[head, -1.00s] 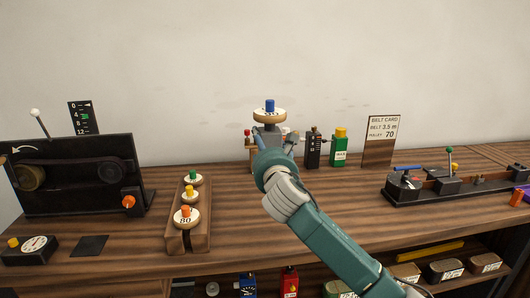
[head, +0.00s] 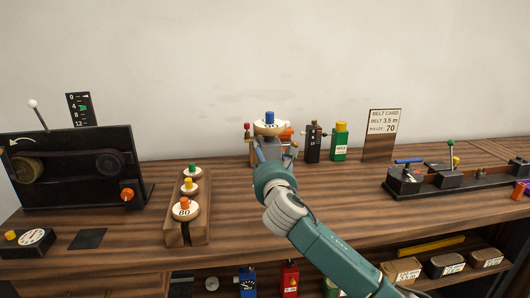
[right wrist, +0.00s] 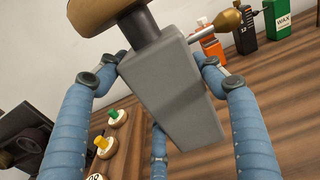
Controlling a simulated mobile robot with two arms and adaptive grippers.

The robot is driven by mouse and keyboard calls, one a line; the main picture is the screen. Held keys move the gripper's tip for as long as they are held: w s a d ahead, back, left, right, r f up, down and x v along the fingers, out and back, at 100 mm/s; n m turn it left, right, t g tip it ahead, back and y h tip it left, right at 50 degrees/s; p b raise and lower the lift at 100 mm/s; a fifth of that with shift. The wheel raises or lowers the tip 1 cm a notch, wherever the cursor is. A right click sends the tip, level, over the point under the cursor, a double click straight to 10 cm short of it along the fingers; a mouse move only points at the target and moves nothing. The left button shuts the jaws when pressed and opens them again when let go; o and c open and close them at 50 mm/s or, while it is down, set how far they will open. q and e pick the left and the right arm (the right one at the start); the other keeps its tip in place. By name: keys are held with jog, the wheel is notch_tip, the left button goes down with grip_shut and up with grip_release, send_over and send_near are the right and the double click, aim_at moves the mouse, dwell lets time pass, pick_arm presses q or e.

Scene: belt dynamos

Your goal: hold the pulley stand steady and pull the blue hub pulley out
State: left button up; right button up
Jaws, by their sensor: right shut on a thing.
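The pulley stand (head: 268,144) is a grey block with a dark post. In the right wrist view the block (right wrist: 170,95) stands between my blue fingers. The blue hub pulley (head: 270,126), a pale wheel with a blue hub, sits on top of the stand; only its brown underside (right wrist: 98,12) shows in the wrist view. My right gripper (head: 275,152) is shut on the stand, below the pulley; its fingertips are beside the block in the wrist view (right wrist: 152,76). Whether the stand's foot touches the bench is unclear. My left gripper is out of view.
A wooden rack (head: 202,228) with green, yellow and orange hub pulleys lies left. A black belt machine (head: 70,185) is farther left. A black box (head: 313,145), green wax bottle (head: 340,143) and belt card (head: 382,136) stand right of the stand.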

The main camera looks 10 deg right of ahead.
jog(key=shift+f+b, duration=1.1)
jog(key=shift+f, duration=1.45)
jog(key=shift+f+b, duration=0.7)
jog(key=shift+f, duration=0.75)
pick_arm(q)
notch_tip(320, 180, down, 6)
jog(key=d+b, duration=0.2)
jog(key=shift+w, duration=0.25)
pick_arm(e)
notch_tip(320, 180, down, 4)
jog(key=shift+f, duration=0.15)
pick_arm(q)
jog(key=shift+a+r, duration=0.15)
pick_arm(e)
jog(key=shift+s, duration=0.1)
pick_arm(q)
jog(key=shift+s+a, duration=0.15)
pick_arm(e)
jog(key=shift+f, duration=0.5)
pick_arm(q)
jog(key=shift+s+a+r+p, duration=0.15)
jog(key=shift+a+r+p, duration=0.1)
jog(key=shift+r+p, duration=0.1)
pick_arm(e)
jog(key=shift+f, duration=0.1)
